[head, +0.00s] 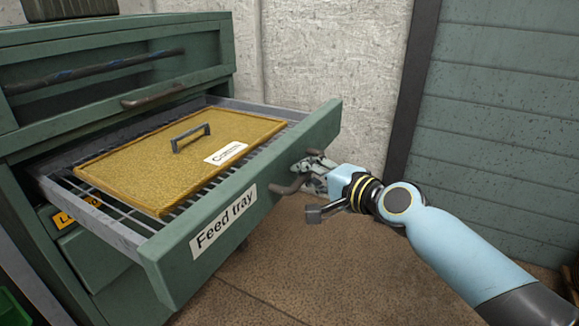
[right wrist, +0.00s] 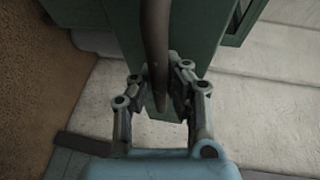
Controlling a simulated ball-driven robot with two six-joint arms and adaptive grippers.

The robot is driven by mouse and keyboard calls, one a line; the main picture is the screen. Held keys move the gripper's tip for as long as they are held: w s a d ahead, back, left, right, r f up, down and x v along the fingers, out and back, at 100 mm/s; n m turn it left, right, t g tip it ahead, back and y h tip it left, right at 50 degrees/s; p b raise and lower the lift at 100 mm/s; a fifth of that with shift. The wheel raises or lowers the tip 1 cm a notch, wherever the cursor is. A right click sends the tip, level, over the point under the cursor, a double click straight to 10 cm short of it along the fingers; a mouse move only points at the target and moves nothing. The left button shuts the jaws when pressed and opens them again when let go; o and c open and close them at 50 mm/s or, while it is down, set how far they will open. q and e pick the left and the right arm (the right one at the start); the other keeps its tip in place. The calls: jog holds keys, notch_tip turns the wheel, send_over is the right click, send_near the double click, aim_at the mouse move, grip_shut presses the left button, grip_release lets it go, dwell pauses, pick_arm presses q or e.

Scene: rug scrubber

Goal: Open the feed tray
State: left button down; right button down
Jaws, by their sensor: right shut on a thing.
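The feed tray (head: 206,231) is a green drawer with a white "Feed tray" label, pulled well out of the green cabinet (head: 110,118). A yellow-brown board (head: 190,160) with a grey handle and a small white label lies in it. A dark bar handle (head: 284,189) sits on the drawer front. My right gripper (head: 312,172) is shut on this handle near its right end. In the right wrist view the handle (right wrist: 155,45) runs between the two fingers (right wrist: 160,88). My left gripper is not in view.
Above the tray, the cabinet has a panel with another bar handle (head: 152,97). A yellow label (head: 75,219) shows below the tray. A pale wall (head: 330,70) and green boards (head: 500,120) stand behind. The brown floor (head: 310,265) in front is clear.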

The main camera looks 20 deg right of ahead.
jog(key=shift+s+d+f, duration=0.1)
jog(key=shift+s+d, duration=0.45)
jog(key=shift+s, duration=0.2)
jog(key=shift+s+d+f, duration=0.1)
jog(key=shift+s+d, duration=0.4)
jog(key=shift+s, duration=0.25)
jog(key=c, duration=1.3)
grip_release()
jog(key=v, duration=1.2)
jog(key=shift+w, duration=0.1)
